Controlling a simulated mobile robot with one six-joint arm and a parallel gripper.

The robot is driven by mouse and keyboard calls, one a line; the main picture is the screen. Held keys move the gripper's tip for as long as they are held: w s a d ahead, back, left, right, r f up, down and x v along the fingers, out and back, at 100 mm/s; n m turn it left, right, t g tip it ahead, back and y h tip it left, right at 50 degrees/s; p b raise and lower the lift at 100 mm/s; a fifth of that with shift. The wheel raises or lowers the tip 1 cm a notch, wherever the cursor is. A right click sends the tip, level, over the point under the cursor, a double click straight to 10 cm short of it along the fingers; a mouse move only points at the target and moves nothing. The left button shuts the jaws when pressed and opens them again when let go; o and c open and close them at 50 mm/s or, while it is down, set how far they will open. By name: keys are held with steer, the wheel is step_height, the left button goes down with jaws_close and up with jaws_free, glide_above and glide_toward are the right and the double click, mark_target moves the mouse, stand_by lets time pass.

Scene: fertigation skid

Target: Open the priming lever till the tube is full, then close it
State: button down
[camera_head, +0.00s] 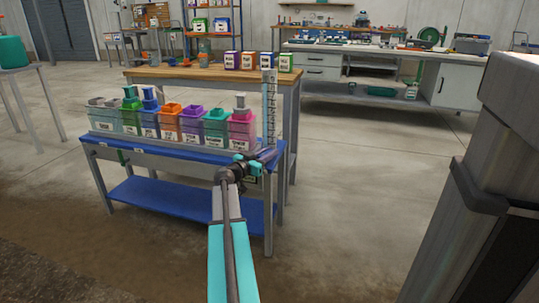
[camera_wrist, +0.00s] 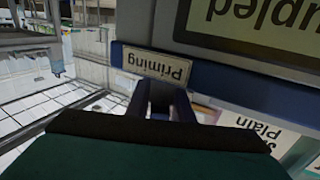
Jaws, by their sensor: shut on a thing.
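A tall clear tube (camera_head: 269,98) with scale marks stands upright at the right end of the blue bench in the head view. I cannot make out a liquid level in it. My gripper (camera_head: 266,156) is at the bench's right front edge, just below the tube. In the wrist view the dark fingers (camera_wrist: 162,98) are shut on the priming lever, right under the "Priming" label (camera_wrist: 152,64), which appears upside down. The lever is mostly hidden by the fingers, so its angle cannot be told.
Several coloured containers (camera_head: 170,122) stand in a row on the blue bench (camera_head: 150,143), left of my gripper. A wooden table (camera_head: 190,73) with small labelled boxes stands behind. A grey post or housing fills the right side. The floor (camera_head: 350,190) right of the bench is clear.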

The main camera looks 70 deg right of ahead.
steer(key=c, duration=1.7)
jaws_free()
steer(key=shift+c, duration=0.2)
steer(key=shift+o, duration=0.3)
steer(key=shift+d+r+m+g+y+p, duration=0.15)
steer(key=shift+m+g+y+p, duration=0.2)
steer(key=shift+g+p, duration=0.35)
